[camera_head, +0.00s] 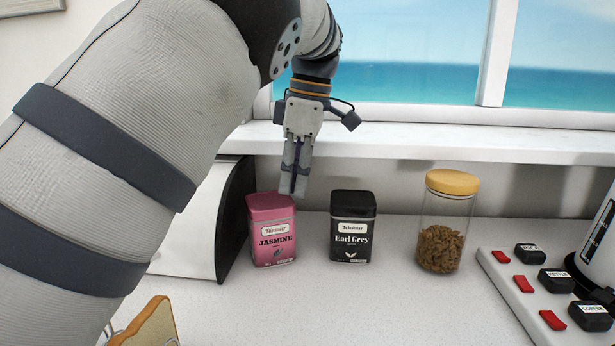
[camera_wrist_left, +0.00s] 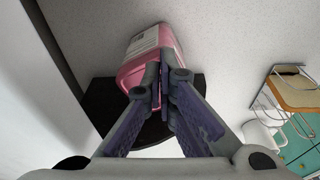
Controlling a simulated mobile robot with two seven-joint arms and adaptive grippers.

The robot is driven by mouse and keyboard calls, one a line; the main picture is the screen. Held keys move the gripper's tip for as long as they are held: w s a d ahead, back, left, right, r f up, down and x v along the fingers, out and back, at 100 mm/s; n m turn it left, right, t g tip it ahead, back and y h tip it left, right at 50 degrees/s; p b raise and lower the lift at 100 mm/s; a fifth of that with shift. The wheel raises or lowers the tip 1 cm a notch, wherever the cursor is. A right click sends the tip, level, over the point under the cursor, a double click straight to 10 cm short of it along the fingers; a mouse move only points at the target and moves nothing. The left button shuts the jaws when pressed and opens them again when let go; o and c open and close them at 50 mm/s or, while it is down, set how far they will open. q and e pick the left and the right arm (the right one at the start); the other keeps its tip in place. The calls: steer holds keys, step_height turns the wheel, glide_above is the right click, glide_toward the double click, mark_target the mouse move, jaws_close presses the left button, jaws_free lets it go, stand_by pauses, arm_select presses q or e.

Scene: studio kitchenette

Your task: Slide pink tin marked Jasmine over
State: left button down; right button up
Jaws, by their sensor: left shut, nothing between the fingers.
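The pink tin marked Jasmine (camera_head: 272,236) stands upright on the counter, close to the right side of a white and black box-like thing. My left gripper (camera_head: 293,190) is shut and empty, pointing down just above and behind the tin's right top edge. In the left wrist view the closed fingertips (camera_wrist_left: 164,95) overlap the pink tin (camera_wrist_left: 150,52); I cannot tell whether they touch it. My right gripper is not in view.
A black Earl Grey tin (camera_head: 352,228) stands right of the pink tin with a gap between. A glass jar with a yellow lid (camera_head: 452,182) is farther right, then a button panel (camera_head: 508,296). A bread slice (camera_head: 150,326) is front left. The counter in front is clear.

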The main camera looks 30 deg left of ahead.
mark_target(251, 199)
arm_select(q)
steer(key=s+a, duration=0.1)
steer(key=a, duration=0.1)
steer(key=s+a, duration=0.1)
steer(key=a, duration=0.1)
steer(key=s+a, duration=0.1)
steer(key=a, duration=0.2)
steer(key=shift+s+f, duration=0.15)
steer(key=shift+s, duration=0.05)
steer(key=shift+f, duration=0.4)
steer(key=shift+d+f+p, duration=0.1)
steer(key=shift+f+p, duration=0.15)
steer(key=shift+p, duration=0.05)
steer(key=shift+f, duration=0.1)
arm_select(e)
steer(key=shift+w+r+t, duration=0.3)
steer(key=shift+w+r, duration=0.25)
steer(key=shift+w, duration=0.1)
arm_select(q)
steer(key=shift+w+f, duration=0.1)
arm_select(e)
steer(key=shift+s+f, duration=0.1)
